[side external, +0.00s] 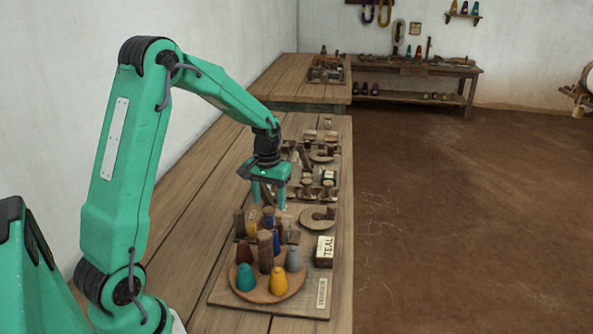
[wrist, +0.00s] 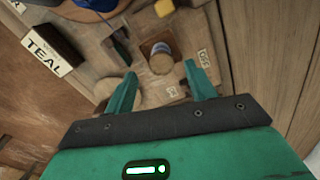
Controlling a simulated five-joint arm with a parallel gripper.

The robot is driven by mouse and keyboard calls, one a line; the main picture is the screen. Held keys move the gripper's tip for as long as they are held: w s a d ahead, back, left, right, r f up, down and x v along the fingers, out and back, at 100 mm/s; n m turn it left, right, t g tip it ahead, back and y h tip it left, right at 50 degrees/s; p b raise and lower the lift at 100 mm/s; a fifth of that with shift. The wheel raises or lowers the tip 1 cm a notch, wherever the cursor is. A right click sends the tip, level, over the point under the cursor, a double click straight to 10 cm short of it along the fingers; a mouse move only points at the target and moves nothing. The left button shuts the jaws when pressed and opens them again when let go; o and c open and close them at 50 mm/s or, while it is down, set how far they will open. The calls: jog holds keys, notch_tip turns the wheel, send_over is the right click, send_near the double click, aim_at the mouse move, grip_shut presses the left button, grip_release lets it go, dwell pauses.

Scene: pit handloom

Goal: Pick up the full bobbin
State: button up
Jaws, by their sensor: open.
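My gripper (side external: 268,206) hangs over the near board on the bench, fingers pointing down. In the wrist view its two green fingers (wrist: 160,80) are apart with nothing held between them. Just beyond the gap stands a blue-topped piece (wrist: 161,62) in a square wooden holder; it looks like a bobbin seen end-on, apart from the fingers. A round pale wooden piece (wrist: 125,91) lies close to the left finger. The side view shows several coloured cone-shaped pieces on a round tray (side external: 258,297), including teal (side external: 245,277) and yellow (side external: 278,281). I cannot tell which is the full bobbin.
A block labelled TEAL (side external: 325,250) stands at the board's right; it also shows in the wrist view (wrist: 48,54). More boards with parts sit farther along. The bench's left side (side external: 200,215) is clear.

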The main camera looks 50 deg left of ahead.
aim_at(269, 209)
jog(key=shift+s+f, duration=0.1)
jog(key=shift+f, duration=2.35)
jog(key=c, duration=1.1)
jog(key=shift+a+r, duration=0.1)
jog(key=shift+r, duration=0.1)
jog(key=shift+r, duration=0.6)
jog(key=r, duration=0.1)
jog(key=d+r, duration=0.1)
jog(key=r, duration=0.1)
jog(key=shift+r, duration=0.1)
jog(key=d+r, duration=0.2)
jog(key=d, duration=0.1)
jog(key=s+d+r, duration=0.1)
jog(key=d+r, duration=0.1)
jog(key=d, duration=0.2)
jog(key=d+r, duration=0.2)
jog(key=d, duration=0.1)
jog(key=shift+s+d+r, duration=0.15)
jog(key=shift+s+d, duration=0.15)
jog(key=shift+s, duration=0.05)
